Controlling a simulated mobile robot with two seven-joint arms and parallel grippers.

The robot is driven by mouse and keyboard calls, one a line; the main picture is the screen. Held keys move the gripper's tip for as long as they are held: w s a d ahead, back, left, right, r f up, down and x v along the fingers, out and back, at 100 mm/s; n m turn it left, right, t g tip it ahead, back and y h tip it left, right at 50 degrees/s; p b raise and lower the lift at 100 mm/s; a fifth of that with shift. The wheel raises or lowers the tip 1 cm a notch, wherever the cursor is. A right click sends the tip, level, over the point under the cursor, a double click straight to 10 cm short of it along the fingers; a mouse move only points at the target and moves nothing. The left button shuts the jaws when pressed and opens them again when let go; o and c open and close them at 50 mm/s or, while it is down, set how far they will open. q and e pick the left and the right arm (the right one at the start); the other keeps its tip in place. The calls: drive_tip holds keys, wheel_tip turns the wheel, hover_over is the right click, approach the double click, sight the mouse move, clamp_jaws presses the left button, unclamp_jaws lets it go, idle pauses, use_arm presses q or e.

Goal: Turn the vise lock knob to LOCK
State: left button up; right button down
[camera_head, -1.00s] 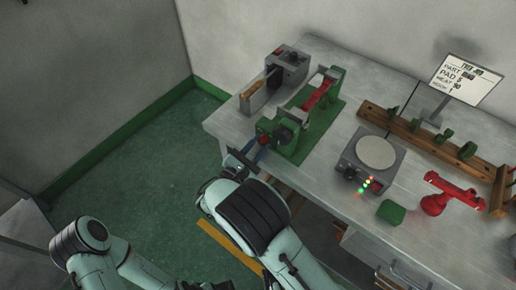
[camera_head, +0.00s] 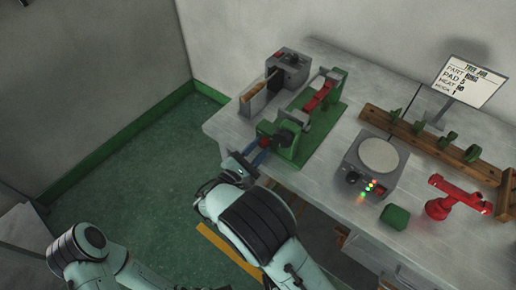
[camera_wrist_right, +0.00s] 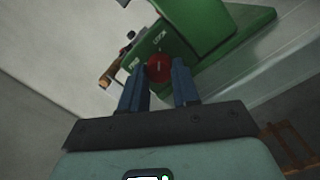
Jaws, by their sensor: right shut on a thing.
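The green vise (camera_head: 300,131) stands at the table's left front corner, with a red part along its top. Its round red lock knob (camera_wrist_right: 159,68) is on the end face toward me, and it also shows in the head view (camera_head: 267,128). Green LOCK lettering (camera_wrist_right: 159,40) stands above the knob, and another label, too small to read, is left of it. My right gripper (camera_wrist_right: 160,75) has its blue fingers on either side of the knob and is shut on it. The knob's pointer direction is too unclear to tell. My left gripper is out of view.
A grey box (camera_head: 289,67) with a wooden-handled tool beside it stands behind the vise. A sign (camera_head: 470,80) stands at the back.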

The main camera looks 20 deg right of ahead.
drive_tip(key=c, duration=1.1)
unclamp_jaws()
drive_tip(key=shift+a, duration=0.1)
drive_tip(key=v, duration=1.3)
drive_tip(key=shift+s, duration=0.2)
drive_tip(key=shift+a, duration=0.1)
